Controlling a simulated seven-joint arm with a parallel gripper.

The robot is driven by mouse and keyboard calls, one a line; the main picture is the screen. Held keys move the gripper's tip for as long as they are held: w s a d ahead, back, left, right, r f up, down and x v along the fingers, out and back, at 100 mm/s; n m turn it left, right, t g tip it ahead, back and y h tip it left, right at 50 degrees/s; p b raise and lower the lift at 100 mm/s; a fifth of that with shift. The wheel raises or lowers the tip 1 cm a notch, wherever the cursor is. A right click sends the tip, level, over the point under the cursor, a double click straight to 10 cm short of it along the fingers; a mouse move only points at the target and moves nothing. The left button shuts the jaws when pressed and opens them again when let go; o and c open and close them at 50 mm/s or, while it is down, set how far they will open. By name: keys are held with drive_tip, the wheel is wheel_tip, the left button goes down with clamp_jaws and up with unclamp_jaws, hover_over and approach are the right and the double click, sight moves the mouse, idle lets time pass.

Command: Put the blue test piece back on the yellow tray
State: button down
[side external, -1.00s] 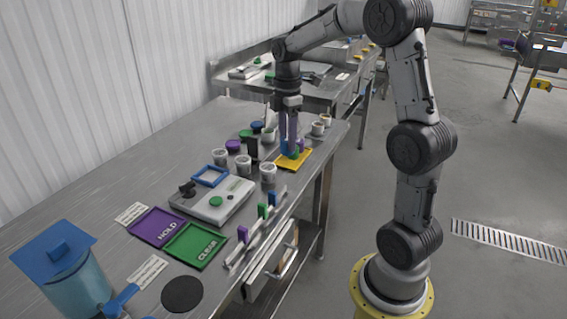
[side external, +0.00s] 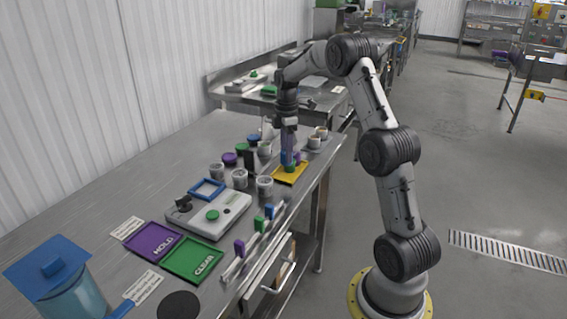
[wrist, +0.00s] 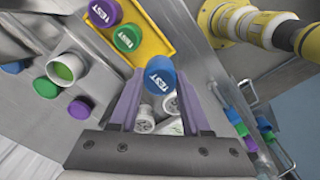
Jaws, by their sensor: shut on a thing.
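My gripper (side external: 289,152) points down at the yellow tray (side external: 299,172) on the steel bench. In the wrist view its two purple fingers (wrist: 160,88) are shut on the blue test piece (wrist: 160,74), a round piece with a white TEST label. The yellow tray (wrist: 172,38) shows at the top of the wrist view, holding a purple TEST piece (wrist: 103,13) and a green TEST piece (wrist: 127,38). The blue piece appears beside these two. I cannot tell whether its underside touches the tray.
White cups (side external: 265,186) stand close to the tray, with purple and green lids (side external: 229,159) behind them. The bench's right edge is close to the tray.

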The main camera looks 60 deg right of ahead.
drive_tip(key=shift+w+d+f, duration=0.35)
drive_tip(key=shift+w+f, duration=0.05)
drive_tip(key=shift+f, duration=0.2)
drive_tip(key=shift+w+d+f, duration=0.3)
drive_tip(key=shift+w+f, duration=0.05)
drive_tip(key=shift+f, duration=1.75)
drive_tip(key=shift+f, duration=0.45)
drive_tip(key=shift+f, duration=0.1)
drive_tip(key=shift+c, duration=1.8)
unclamp_jaws()
